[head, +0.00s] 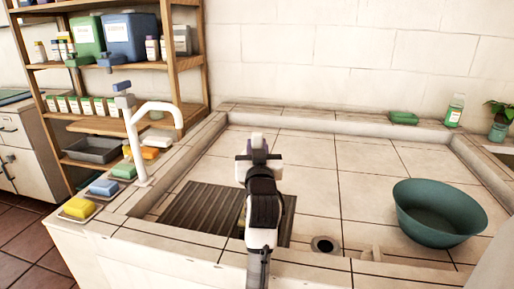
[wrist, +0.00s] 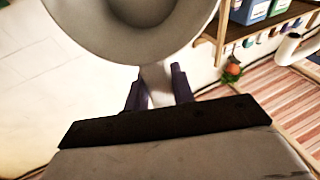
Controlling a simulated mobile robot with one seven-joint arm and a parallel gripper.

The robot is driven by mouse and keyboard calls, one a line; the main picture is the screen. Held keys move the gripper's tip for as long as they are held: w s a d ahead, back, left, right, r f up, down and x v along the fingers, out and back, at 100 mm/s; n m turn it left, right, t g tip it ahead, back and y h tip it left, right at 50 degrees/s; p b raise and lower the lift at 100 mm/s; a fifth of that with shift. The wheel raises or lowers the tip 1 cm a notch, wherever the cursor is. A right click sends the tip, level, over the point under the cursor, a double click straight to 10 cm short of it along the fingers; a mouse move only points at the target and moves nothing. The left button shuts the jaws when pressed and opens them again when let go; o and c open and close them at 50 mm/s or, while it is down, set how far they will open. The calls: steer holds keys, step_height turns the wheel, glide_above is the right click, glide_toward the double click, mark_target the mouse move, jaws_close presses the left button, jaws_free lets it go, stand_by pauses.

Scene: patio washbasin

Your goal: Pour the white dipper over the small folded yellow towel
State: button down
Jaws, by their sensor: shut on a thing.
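The white dipper (wrist: 135,45) fills the top of the wrist view, its round bowl cut off by the frame edge. I cannot tell whether it holds water. My gripper (wrist: 157,90) is shut on its pale handle, with one dark purple finger on each side. In the head view my gripper (head: 258,158) is above the basin, near the slatted mat, and my arm and gripper hide most of the dipper. A yellow sliver (head: 241,222) shows beside my arm on the mat; it may be the folded yellow towel, mostly hidden.
A brown slatted mat (head: 200,208) lies on the tiled basin floor, with a drain (head: 324,245) to its right. A teal bowl (head: 440,212) stands at right. A white tap (head: 140,140) and coloured blocks, including a yellow one (head: 79,207), line the left ledge.

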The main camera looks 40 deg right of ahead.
mark_target(258, 136)
stand_by(0.5)
steer(key=r+p, duration=0.1)
steer(key=p, duration=0.2)
steer(key=shift+r+g+p, duration=0.15)
steer(key=shift+g+p, duration=0.25)
step_height(258, 136, up, 2)
steer(key=g+y+p, duration=0.3)
steer(key=g+p, duration=0.1)
steer(key=p, duration=1.1)
steer(key=shift+p, duration=0.4)
steer(key=shift+r+g+p, duration=0.1)
steer(key=shift+g+p, duration=0.2)
steer(key=shift+p, duration=0.05)
steer(key=shift+g+y, duration=0.3)
steer(key=shift+y, duration=0.1)
steer(key=g+y, duration=0.1)
steer(key=r+g+y, duration=0.1)
steer(key=g, duration=0.1)
steer(key=shift+r, duration=0.25)
steer(key=g+y, duration=0.1)
steer(key=r+g, duration=0.1)
steer(key=shift+g+y, duration=0.3)
steer(key=shift+y, duration=0.1)
